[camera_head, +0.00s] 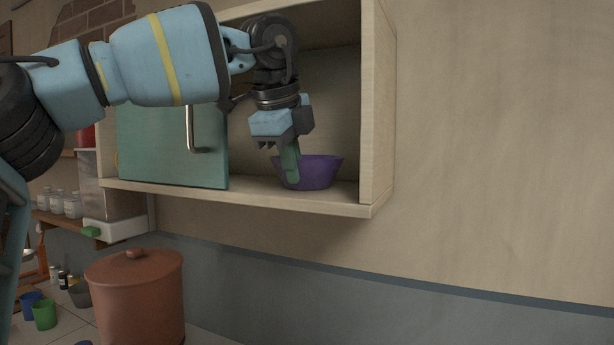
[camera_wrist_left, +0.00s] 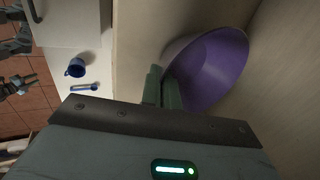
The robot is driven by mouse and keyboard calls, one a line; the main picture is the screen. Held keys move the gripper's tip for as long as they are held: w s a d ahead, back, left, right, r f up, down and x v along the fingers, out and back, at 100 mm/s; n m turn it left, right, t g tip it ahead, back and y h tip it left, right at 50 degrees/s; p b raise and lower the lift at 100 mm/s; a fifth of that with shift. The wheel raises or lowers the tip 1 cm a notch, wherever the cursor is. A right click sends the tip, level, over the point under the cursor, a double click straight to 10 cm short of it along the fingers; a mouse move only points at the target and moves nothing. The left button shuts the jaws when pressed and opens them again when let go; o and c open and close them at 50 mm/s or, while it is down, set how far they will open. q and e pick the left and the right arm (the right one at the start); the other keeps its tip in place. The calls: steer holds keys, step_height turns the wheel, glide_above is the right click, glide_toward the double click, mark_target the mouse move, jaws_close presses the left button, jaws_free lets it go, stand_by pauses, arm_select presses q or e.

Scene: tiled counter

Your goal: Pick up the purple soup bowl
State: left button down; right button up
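The purple soup bowl (camera_head: 318,172) sits upright on the floor of the open wall cabinet, near its front edge. In the left wrist view, the bowl (camera_wrist_left: 213,68) fills the upper right. My left gripper (camera_head: 291,172) points down at the bowl's left rim. In the left wrist view its green fingers (camera_wrist_left: 162,88) are close together with the bowl's wall between them, so it looks shut on the rim. The fingertips are partly hidden. What seems to be my right gripper (camera_wrist_left: 22,83) shows small at the wrist view's left edge, too small to read.
The cabinet's right wall (camera_head: 377,110) stands close beside the bowl. A teal door with a handle (camera_head: 172,145) covers the cabinet's left part. A brown lidded pot (camera_head: 136,300) stands on the counter below. A blue mug (camera_wrist_left: 76,68) shows in the wrist view.

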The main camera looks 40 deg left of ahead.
arm_select(q)
steer(key=shift+r, duration=0.2)
arm_select(e)
steer(key=shift+a+f, duration=0.1)
steer(key=shift+a, duration=0.05)
